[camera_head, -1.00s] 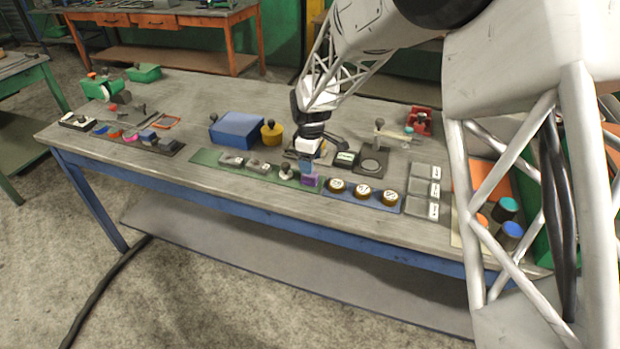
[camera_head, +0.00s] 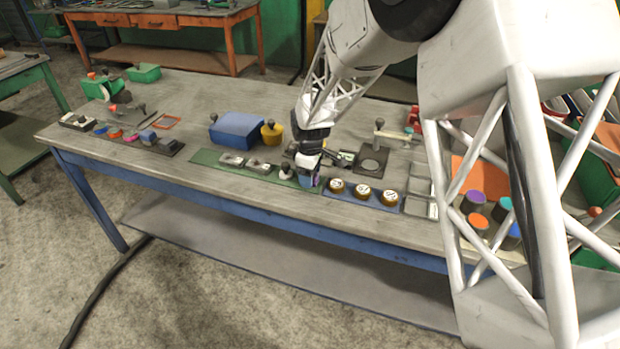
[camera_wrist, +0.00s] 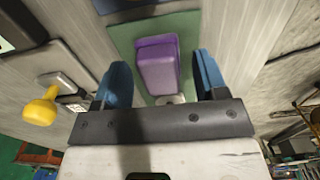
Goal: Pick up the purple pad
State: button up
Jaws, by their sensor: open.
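The purple pad (camera_wrist: 158,62) is a blocky piece on a green mat (camera_wrist: 186,28) in the wrist view. My gripper (camera_wrist: 161,74) is open, with one blue finger on each side of the pad and visible gaps between them. In the head view, my gripper (camera_head: 307,180) is low over the right end of the green mat (camera_head: 208,158). Only a sliver of the purple pad (camera_head: 317,182) shows beside the fingers there; the rest is hidden behind them.
A blue tray with several round brown-rimmed pieces (camera_head: 362,191) lies just right of my gripper. Small grey pieces (camera_head: 232,160) sit along the green mat to the left. A blue box (camera_head: 237,130) and yellow knobbed piece (camera_head: 272,132) stand behind.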

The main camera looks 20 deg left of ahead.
jog(key=shift+c, duration=0.2)
jog(key=c, duration=1)
jog(key=shift+o, duration=0.2)
jog(key=shift+r, duration=0.1)
jog(key=shift+r, duration=0.75)
notch_tip(320, 180, up, 2)
jog(key=shift+r, duration=0.1)
jog(key=s+d+r, duration=0.1)
jog(key=s+d, duration=0.7)
jog(key=s, duration=0.5)
jog(key=shift+s+d, duration=0.2)
jog(key=shift+d, duration=0.2)
